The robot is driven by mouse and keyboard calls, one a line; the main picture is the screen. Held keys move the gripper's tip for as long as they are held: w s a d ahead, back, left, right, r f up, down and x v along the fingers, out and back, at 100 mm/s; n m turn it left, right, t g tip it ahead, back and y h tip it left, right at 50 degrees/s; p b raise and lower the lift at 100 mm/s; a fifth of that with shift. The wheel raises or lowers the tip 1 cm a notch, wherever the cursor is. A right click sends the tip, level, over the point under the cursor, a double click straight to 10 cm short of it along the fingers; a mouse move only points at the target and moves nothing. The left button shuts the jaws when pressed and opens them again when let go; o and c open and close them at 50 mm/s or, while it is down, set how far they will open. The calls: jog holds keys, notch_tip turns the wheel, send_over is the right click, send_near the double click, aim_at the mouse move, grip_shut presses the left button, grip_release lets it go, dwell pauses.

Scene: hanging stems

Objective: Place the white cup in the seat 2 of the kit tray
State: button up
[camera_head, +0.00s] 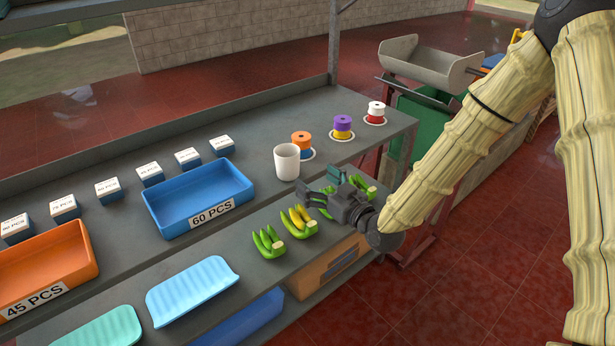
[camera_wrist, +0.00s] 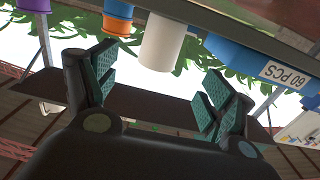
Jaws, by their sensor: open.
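The white cup (camera_head: 287,162) stands upright on the upper shelf, between the blue 60 PCS tray and the orange spool. It also shows in the wrist view (camera_wrist: 162,42), where the picture is turned over, beyond and between my fingers. My gripper (camera_head: 322,187) is open and empty, in front of the shelf edge and to the right of the cup, apart from it. Its two padded fingers show spread in the wrist view (camera_wrist: 160,85). I cannot tell which tray is the kit tray, and no seat numbers are readable.
A blue tray (camera_head: 159,221) and orange tray (camera_head: 92,258) lie left of the cup, with several small labelled boxes behind. Orange (camera_head: 301,138), purple (camera_head: 342,122) and red-white (camera_head: 376,108) spools stand right. Banana bunches (camera_head: 268,244) and wavy trays (camera_head: 192,292) lie on the lower shelf.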

jog(key=shift+s+d, duration=0.25)
jog(key=shift+s, duration=0.15)
jog(key=s+d+f+m+g+h, duration=0.1)
jog(key=s+f+h, duration=0.15)
jog(key=f, duration=0.35)
jog(key=s+d+f+m+g+h, duration=0.1)
jog(key=s+f+g, duration=0.15)
jog(key=f, duration=0.45)
jog(key=s+d+f+m+g+h, duration=0.2)
jog(key=s+d+f+g, duration=0.1)
jog(key=s+f, duration=0.7)
jog(key=s+d+f+m+g+h, duration=0.1)
jog(key=s+d+f+g, duration=0.3)
jog(key=s+f, duration=0.7)
jog(key=shift+s+d+m+h, duration=0.4)
jog(key=shift+s+d+h, duration=0.2)
jog(key=shift+s+h, duration=0.25)
jog(key=s+d+f+g, duration=0.1)
jog(key=s+d, duration=0.1)
jog(key=s, duration=0.2)
jog(key=s+d+f+m+g+h, duration=0.1)
jog(key=s, duration=0.4)
jog(key=s+d+f+g+h, duration=0.1)
jog(key=s+d+g, duration=0.1)
jog(key=s, duration=0.3)
jog(key=shift+s+d+f+m, duration=0.1)
jog(key=shift+d+f+m, duration=0.2)
jog(key=shift+f+m, duration=0.1)
jog(key=shift+c, duration=0.2)
